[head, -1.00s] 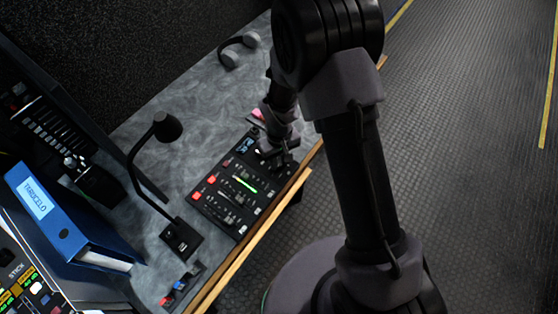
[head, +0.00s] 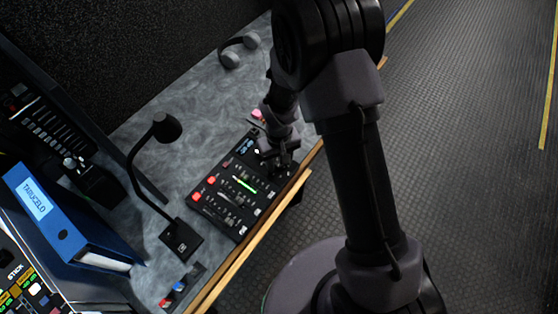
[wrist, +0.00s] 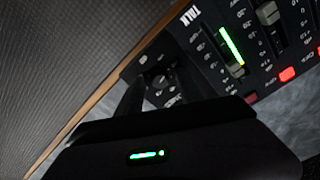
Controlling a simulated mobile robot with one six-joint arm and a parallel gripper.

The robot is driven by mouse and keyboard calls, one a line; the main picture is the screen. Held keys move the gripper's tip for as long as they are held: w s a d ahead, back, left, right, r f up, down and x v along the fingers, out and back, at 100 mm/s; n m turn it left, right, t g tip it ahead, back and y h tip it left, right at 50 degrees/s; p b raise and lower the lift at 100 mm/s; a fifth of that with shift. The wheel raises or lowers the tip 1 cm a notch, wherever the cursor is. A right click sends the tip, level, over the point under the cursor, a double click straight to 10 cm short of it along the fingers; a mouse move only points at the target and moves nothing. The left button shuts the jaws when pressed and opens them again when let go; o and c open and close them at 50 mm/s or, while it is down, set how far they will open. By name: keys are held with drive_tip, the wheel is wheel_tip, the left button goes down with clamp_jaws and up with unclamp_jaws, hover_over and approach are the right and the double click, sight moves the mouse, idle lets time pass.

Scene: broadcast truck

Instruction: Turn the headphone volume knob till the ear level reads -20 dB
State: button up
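The black control panel (head: 215,205) lies on the grey desk, with faders, red buttons and a lit green bar (head: 244,184). A small display (head: 246,146) glows blue near its far end; its reading is too small to make out. My gripper (head: 277,167) is low over the panel's far right corner. In the wrist view a small dark round knob (wrist: 160,81) shows between the two spread fingers of my gripper (wrist: 160,88). The fingers look apart; whether they touch the knob I cannot tell. The ear level is not legible.
A gooseneck microphone (head: 165,128) stands left of the panel. A blue binder (head: 60,225) stands at the left. The wooden desk edge (head: 250,250) runs along the panel's front.

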wheel_tip(320, 180, up, 18)
drive_tip(key=p, duration=0.6)
drive_tip(key=shift+f, duration=0.25)
wheel_tip(320, 180, up, 11)
drive_tip(key=m+t, duration=0.2)
drive_tip(key=m, duration=0.1)
hover_over(279, 164)
drive_tip(key=s+d, duration=0.3)
drive_tip(key=d, duration=0.1)
drive_tip(key=s+d+r+m+t+y+b, duration=0.1)
drive_tip(key=s+d+r+m+t, duration=0.1)
drive_tip(key=s+r, duration=0.3)
drive_tip(key=s+d+r+m+t+y, duration=0.1)
drive_tip(key=s+d+r+m, duration=0.1)
drive_tip(key=s+r, duration=0.3)
drive_tip(key=s+m, duration=0.1)
drive_tip(key=s, duration=0.3)
drive_tip(key=shift+s+d+r+m+t+b, duration=0.15)
drive_tip(key=shift+s+d+m+t+b, duration=0.15)
drive_tip(key=shift+m+t+b, duration=0.1)
